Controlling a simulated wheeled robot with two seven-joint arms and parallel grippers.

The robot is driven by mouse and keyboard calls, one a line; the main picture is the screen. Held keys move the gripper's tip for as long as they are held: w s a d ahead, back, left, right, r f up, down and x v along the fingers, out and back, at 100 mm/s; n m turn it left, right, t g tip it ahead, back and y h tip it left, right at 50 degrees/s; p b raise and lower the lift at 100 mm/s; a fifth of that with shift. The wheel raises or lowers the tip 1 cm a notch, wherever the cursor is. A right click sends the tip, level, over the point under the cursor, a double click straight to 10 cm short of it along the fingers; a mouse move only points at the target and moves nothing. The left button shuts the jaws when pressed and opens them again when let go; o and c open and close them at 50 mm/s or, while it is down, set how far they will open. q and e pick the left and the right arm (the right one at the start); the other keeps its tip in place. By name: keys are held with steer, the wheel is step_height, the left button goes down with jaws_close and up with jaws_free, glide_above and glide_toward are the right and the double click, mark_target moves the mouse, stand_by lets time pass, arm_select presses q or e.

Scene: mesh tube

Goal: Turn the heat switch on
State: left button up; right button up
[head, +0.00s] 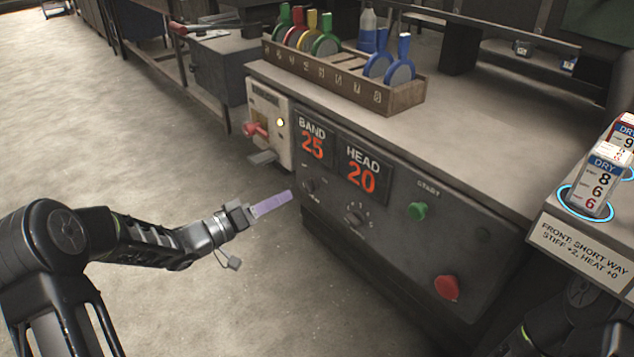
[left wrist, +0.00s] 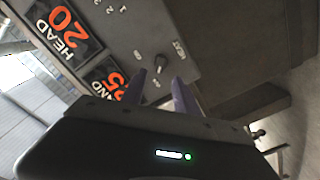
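The heat switch (head: 310,186) is a small dark knob at the left end of the grey machine panel (head: 400,247), below the BAND 25 sign. In the left wrist view the heat switch (left wrist: 159,64) is beside a label that appears to read HEAT. My left gripper (head: 272,204) has purple fingers and is just left of the switch in the head view. In the wrist view the left gripper (left wrist: 159,77) is open, its two fingers apart with the knob visible just past their tips. Contact cannot be told. My right gripper is not in view.
A numbered knob (head: 354,216), green start button (head: 417,211) and red knob (head: 447,288) are on the same panel. A box with a red lever (head: 256,129) stands at the panel's left. A rack (head: 340,80) of coloured handled discs is on top. Open floor lies left.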

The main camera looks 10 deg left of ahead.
mark_target(305, 186)
arm_select(q)
steer(key=shift+s+a, duration=0.1)
steer(key=b+x, duration=0.2)
steer(key=x, duration=0.5)
steer(key=shift+w+d, duration=0.25)
steer(key=shift+w, duration=0.1)
steer(key=shift+c, duration=0.6)
jaws_close()
